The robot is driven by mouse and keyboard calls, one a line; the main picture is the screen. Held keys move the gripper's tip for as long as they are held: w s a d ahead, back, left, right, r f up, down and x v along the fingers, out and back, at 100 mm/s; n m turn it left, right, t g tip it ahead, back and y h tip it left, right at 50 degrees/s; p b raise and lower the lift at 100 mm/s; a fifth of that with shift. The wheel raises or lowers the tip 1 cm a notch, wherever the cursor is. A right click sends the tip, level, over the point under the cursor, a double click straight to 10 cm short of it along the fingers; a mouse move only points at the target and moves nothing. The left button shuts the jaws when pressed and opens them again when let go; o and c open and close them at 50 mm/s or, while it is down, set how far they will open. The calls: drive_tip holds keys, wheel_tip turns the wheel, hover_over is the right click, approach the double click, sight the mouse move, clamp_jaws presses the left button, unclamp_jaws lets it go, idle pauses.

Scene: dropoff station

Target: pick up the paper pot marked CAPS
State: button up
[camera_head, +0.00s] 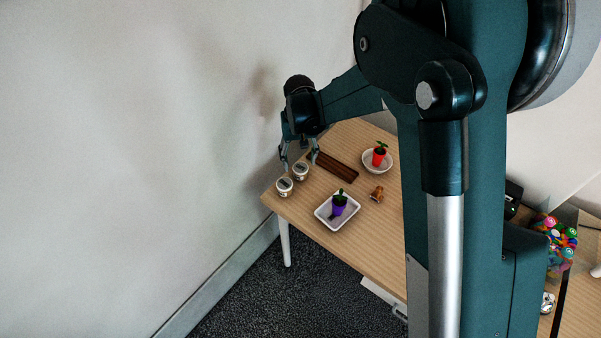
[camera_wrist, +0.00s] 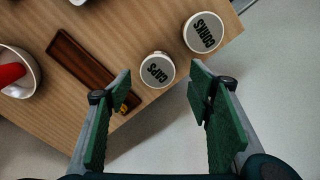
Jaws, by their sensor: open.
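The paper pot marked CAPS (camera_wrist: 157,70) is a small round white pot with a grey lid, standing on the table (camera_head: 375,252). In the wrist view it lies just ahead of the gap between my fingertips. In the head view it appears to be the pot nearer the wooden tray (camera_head: 300,172). My gripper (camera_head: 300,158) is open and empty, above and just behind the CAPS pot. Its two green-padded fingers (camera_wrist: 160,80) are spread wide apart.
A long dark wooden tray (camera_wrist: 88,70) lies beside the CAPS pot. A white bowl (camera_head: 367,164) holds a red pot. A white tray (camera_head: 326,220) holds a purple pot. A small brown object (camera_head: 377,194) lies between them. A wall (camera_head: 130,150) rises at left.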

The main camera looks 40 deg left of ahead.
sight(300, 167)
drive_tip(key=shift+f, duration=0.2)
drive_tip(key=shift+w+d+f+b, duration=0.15)
drive_tip(key=shift+f+b, duration=0.4)
drive_tip(key=shift+f, duration=1.95)
drive_tip(key=c, duration=1)
